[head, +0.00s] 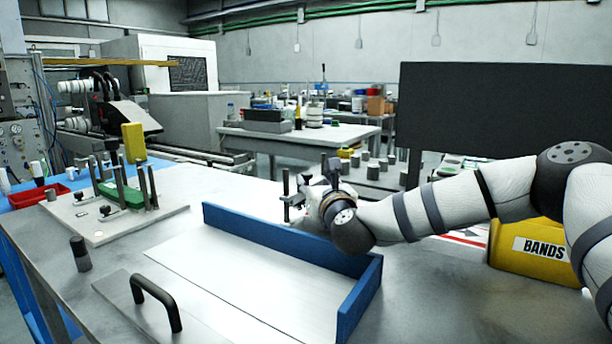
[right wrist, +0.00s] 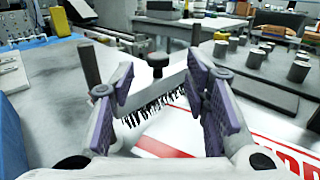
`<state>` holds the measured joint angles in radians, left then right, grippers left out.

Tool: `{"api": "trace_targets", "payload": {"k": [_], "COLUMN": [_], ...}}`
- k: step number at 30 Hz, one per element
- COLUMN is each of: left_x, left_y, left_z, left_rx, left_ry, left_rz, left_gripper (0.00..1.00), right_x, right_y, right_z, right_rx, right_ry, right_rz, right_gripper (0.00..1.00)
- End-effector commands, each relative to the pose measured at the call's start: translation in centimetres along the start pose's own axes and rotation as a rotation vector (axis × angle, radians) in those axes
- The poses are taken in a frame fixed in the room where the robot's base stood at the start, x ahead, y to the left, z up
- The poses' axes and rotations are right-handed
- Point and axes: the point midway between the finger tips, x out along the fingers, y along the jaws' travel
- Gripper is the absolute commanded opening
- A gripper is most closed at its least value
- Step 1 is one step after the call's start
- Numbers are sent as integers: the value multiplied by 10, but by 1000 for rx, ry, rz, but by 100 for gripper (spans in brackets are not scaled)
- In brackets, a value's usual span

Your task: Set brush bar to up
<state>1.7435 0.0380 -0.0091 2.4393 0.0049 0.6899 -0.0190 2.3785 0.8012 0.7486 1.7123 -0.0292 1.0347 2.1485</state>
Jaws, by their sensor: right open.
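The brush bar (right wrist: 148,88) shows in the right wrist view as a pale bar with black bristles (right wrist: 150,104) along its lower edge. A black knob (right wrist: 157,66) stands on top, and a dark post (right wrist: 90,66) rises at its left end, with another at the right. My right gripper (right wrist: 155,86) is open, its purple-padded fingers on either side of the bar's middle, with nothing clearly gripped. In the head view my right gripper (head: 308,192) is beyond the blue-walled tray and mostly hides the bar. I cannot tell the bar's height setting. My left gripper is out of view.
A blue-walled tray (head: 357,304) lies in front of my right gripper. A yellow BANDS bin (head: 512,262) stands at the right, close to my arm. A fixture plate (head: 115,232) with posts is at the left. A red-and-white printed sheet (right wrist: 165,148) lies below the gripper.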

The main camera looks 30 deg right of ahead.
Motion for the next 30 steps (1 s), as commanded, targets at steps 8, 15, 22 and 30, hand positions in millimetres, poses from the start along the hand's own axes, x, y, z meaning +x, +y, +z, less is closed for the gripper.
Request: {"api": "trace_targets", "payload": {"k": [8, 15, 22, 30], "left_x": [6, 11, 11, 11], "left_y": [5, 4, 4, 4], "left_z": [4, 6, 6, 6], "left_rx": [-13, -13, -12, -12], "left_ry": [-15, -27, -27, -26], "left_rz": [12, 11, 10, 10], "left_gripper": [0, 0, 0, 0], "right_x": [43, 72, 75, 74], "right_y": [0, 1, 1, 1], "right_z": [-7, -6, -4, -4], "right_rx": [-5, -4, -3, -3], "right_ry": [13, 12, 12, 11], "right_rz": [-4, -3, -1, -1], "right_gripper": [42, 42, 42, 0]}}
